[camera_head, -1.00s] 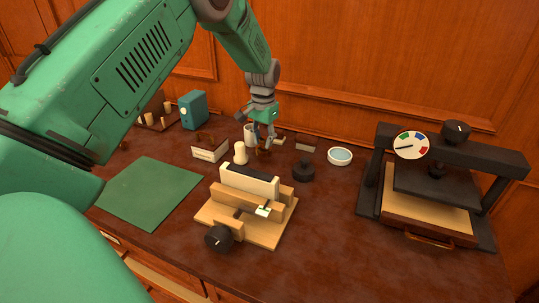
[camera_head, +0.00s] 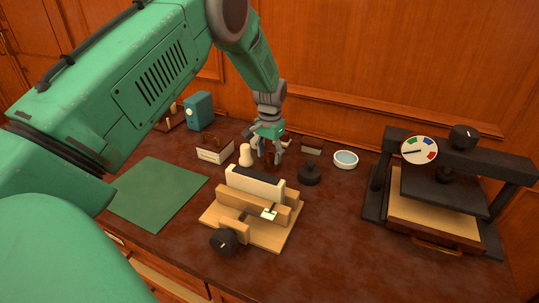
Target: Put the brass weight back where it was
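My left gripper (camera_head: 270,159) points down over the middle of the desk, behind the wooden clamp. Its fingers are apart, one on each side of a small dark brown object (camera_head: 270,156). This may be the brass weight, but the fingers hide much of it, and I cannot tell whether they touch it. My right gripper is out of view.
The wooden clamp (camera_head: 227,222) stands in front. A press (camera_head: 442,190) fills the right side. The green mat (camera_head: 155,192) is bare.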

